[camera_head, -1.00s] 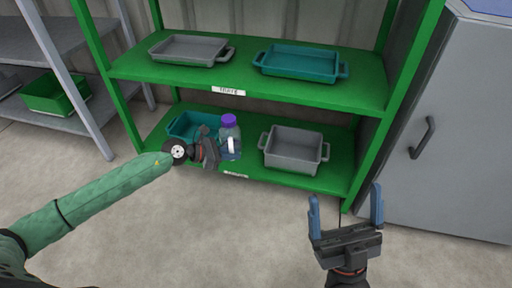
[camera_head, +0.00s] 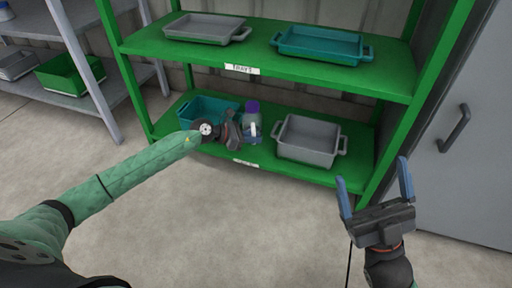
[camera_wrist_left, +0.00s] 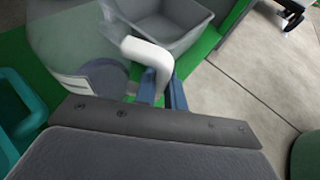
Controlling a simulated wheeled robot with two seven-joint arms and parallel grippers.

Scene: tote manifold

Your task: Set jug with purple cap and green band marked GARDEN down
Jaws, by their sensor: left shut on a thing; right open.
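The jug (camera_head: 252,121) has a purple cap and a clear, bluish body. It is at the lower green shelf, between a teal tote and a grey tote; its band and marking cannot be read. My left gripper (camera_head: 246,131) is at the jug's front left side, shut on its white handle. In the left wrist view the jug (camera_wrist_left: 85,45) fills the upper left, and the blue fingers (camera_wrist_left: 163,88) close around the white handle (camera_wrist_left: 148,52). Whether the jug's base touches the shelf cannot be told. My right gripper (camera_head: 376,190) is open and empty in front of the rack.
The lower shelf (camera_head: 290,176) holds a teal tote (camera_head: 205,109) left of the jug and a grey tote (camera_head: 309,141) right of it. The upper shelf above carries a grey tray (camera_head: 207,28) and a teal tray (camera_head: 322,45). Green posts bound the rack. A grey cabinet stands at right.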

